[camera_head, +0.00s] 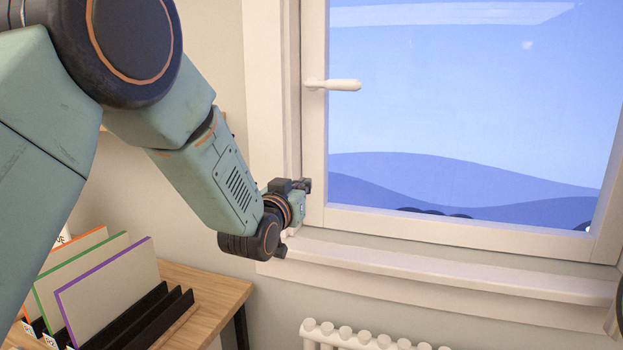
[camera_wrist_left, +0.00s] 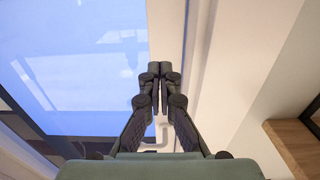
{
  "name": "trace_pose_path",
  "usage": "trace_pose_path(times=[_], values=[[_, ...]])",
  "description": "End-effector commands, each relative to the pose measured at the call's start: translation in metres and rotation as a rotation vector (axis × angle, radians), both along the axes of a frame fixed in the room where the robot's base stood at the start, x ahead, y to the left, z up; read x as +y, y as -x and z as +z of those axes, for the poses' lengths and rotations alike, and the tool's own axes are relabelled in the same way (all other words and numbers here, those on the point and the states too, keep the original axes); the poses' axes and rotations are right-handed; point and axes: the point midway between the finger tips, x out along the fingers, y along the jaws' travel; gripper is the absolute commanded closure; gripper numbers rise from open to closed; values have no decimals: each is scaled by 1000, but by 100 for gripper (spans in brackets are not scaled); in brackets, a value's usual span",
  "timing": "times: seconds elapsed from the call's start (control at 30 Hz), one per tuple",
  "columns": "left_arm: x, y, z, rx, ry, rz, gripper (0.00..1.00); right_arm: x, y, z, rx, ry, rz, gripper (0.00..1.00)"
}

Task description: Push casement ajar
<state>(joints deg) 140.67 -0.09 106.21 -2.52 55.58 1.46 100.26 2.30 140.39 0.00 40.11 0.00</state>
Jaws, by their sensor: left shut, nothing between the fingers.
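The casement (camera_head: 314,150) is a white-framed window sash with a large pane, in a white surround. Its lever handle (camera_head: 340,85) on the left stile lies level, pointing right. I cannot tell whether the sash stands slightly out of its frame. My left gripper (camera_head: 306,187) is at the lower left of the sash, by the left stile. In the left wrist view, its fingers (camera_wrist_left: 160,69) are together and empty, in front of the white frame (camera_wrist_left: 172,28) beside the pane. Whether the fingertips touch the frame is unclear. My right gripper is not visible.
A white sill (camera_head: 430,276) runs below the window, with a white radiator (camera_head: 360,338) under it. At the lower left, a wooden desk (camera_head: 215,285) bears a black file rack (camera_head: 150,315) with upright folders (camera_head: 115,285), beneath my left arm.

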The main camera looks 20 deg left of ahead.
Motion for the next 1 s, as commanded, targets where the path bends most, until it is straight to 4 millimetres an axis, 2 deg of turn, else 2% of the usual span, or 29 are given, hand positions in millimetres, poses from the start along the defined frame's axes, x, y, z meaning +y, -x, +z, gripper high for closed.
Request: trace_pose_path(times=[0.3, 0.5, 1.0], values=[[0, -46, -1, -1, 1, 3, 100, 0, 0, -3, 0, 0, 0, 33], [0, -64, 0, 0, 1, 3, 100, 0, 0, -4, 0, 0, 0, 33], [0, -69, 0, 0, 1, 3, 100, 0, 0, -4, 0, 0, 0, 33]])
